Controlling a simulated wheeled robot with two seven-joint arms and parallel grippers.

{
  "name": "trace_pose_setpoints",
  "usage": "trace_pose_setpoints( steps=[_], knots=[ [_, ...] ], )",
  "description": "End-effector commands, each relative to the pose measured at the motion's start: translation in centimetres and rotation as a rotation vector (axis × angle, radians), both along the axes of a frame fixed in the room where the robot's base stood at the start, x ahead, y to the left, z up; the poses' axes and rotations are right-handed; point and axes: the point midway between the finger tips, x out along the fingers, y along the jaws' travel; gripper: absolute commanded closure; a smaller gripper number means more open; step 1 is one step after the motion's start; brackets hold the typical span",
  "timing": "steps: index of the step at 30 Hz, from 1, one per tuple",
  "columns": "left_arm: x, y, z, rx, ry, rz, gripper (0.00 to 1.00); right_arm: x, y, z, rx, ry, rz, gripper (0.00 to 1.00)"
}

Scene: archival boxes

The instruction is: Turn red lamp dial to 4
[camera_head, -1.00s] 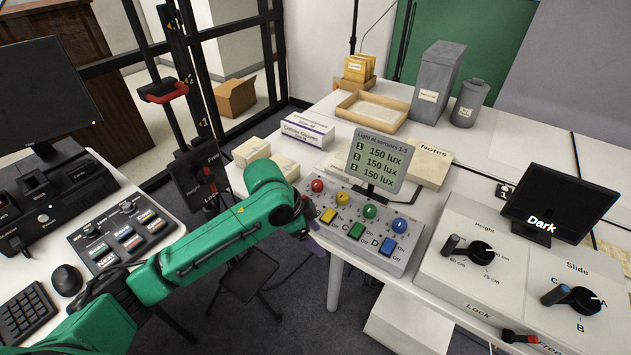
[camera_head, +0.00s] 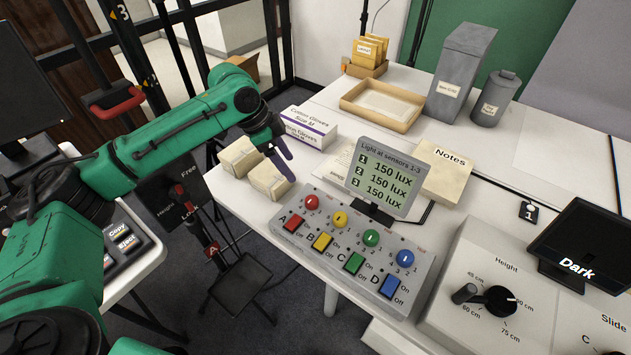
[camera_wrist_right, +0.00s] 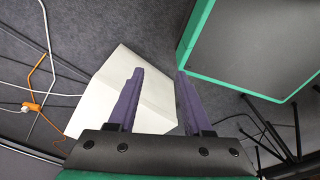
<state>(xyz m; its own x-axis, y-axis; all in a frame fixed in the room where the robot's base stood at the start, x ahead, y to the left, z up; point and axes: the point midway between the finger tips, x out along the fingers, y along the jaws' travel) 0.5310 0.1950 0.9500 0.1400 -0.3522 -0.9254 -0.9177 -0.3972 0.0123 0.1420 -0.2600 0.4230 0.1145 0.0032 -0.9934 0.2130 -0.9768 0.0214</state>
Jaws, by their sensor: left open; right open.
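The red lamp dial (camera_head: 311,202) is a round knob at the top left of the grey lamp panel (camera_head: 425,262), in the head view. A red rocker switch (camera_head: 293,222) marked A sits just below it. Yellow, green and blue dials follow to the right, each above a switch. The number at the red dial's pointer is too small to read. My left gripper (camera_head: 279,157) is open and empty, above and left of the red dial, near the small cream boxes. My right gripper (camera_wrist_right: 155,100) is open and empty in its wrist view, over the floor.
A display (camera_head: 384,178) behind the dials reads 150 lux for sensors 1-3. A glove box (camera_head: 308,128), small cream boxes (camera_head: 268,180) and a Notes box (camera_head: 447,172) stand around it. A Height dial panel (camera_head: 490,300) is at right. A white box (camera_wrist_right: 120,95) lies below my right gripper.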

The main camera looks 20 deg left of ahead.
Motion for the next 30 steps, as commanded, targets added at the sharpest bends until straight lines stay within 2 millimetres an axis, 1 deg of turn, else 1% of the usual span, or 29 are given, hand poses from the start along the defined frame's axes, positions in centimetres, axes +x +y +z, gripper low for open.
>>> trace_pose_setpoints(
  steps=[2,5,6,9,13,16,18,20,28,29,30],
  knots=[
    [0.1,-0.4,-0.9,0.001,0.005,-0.002,0.24,-0.3,0.0,0.1,-0.001,0.004,-0.001,0.5],
    [0.3,-1.1,-2.9,0.001,0.004,-0.002,0.24,-1.9,-0.1,0.2,-0.002,0.028,-0.001,0.5],
    [0.4,-1.6,-3.9,0.0,0.006,-0.002,0.24,-2.7,-0.1,0.2,-0.003,0.041,-0.001,0.5],
    [0.8,-2.5,-6.4,0.0,0.005,-0.002,0.24,-4.0,-0.2,0.3,-0.005,0.063,-0.001,0.5],
    [1.3,-3.7,-9.6,0.001,0.005,-0.002,0.24,-3.9,-0.2,0.5,-0.004,0.061,-0.001,0.5],
    [1.6,-4.5,-11.5,0.0,0.004,-0.002,0.24,-2.7,-0.1,0.6,-0.002,0.043,-0.001,0.5],
    [1.8,-4.8,-12.4,0.0,0.002,-0.001,0.24,-1.9,0.0,0.7,-0.001,0.028,-0.001,0.5],
    [1.9,-4.9,-12.9,0.001,0.002,0.0,0.24,-1.6,0.0,0.8,0.0,0.024,-0.001,0.5],
    [1.9,-5.0,-13.2,0.001,0.0,-0.001,0.24,-2.1,0.1,0.7,0.001,0.032,-0.001,0.5],
    [1.9,-5.0,-13.2,0.001,0.0,-0.001,0.36,-2.2,0.2,0.7,0.001,0.033,-0.001,0.5],
    [1.9,-5.0,-13.2,0.001,0.001,-0.001,0.51,-2.3,0.2,0.7,0.002,0.034,-0.001,0.5]
  ],
)
